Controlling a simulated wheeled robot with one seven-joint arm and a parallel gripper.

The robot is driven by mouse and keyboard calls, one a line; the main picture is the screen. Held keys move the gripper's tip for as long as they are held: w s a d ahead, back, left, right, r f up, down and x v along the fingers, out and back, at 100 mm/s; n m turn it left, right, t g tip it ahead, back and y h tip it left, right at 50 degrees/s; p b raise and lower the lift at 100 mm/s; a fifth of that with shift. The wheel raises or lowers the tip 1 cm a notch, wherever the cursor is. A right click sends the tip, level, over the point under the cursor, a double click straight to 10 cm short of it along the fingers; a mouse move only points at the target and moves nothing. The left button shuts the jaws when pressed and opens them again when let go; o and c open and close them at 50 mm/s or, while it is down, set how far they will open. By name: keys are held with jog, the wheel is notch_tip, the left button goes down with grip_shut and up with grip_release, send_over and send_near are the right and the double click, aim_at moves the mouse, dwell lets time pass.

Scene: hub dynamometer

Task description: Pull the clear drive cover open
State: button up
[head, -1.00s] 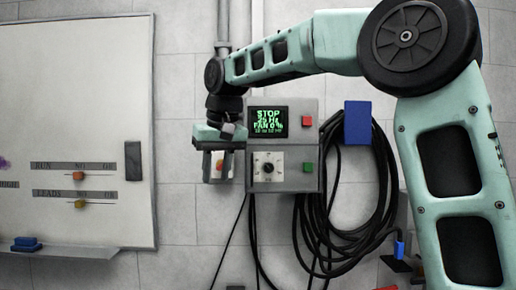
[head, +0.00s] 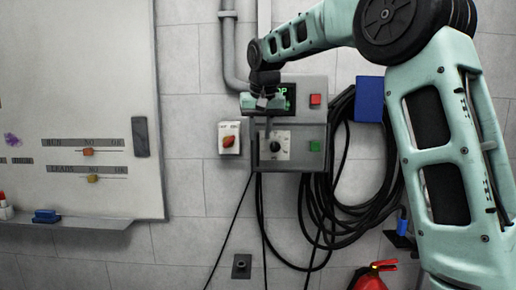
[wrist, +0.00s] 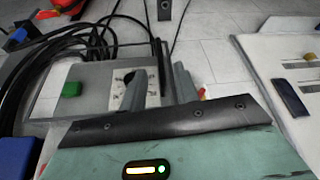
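A grey control box (head: 318,113) hangs on the wall, with a screen, a dial (head: 275,145), a red button (head: 315,99) and a green button (head: 314,146). My gripper (head: 268,134) is in front of its left side, pointing down and hiding most of the screen.
A black cable coil (head: 335,190) hangs from a blue holder (head: 369,98) at right. A whiteboard (head: 80,80) fills the left, with a tray below. A red fire extinguisher (head: 370,281) is low right.

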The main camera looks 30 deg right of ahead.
aim_at(258, 147)
jog(key=p+x, duration=0.1)
jog(key=x, duration=0.6)
jog(key=shift+p, duration=0.3)
jog(key=shift+r, duration=0.1)
grip_shut()
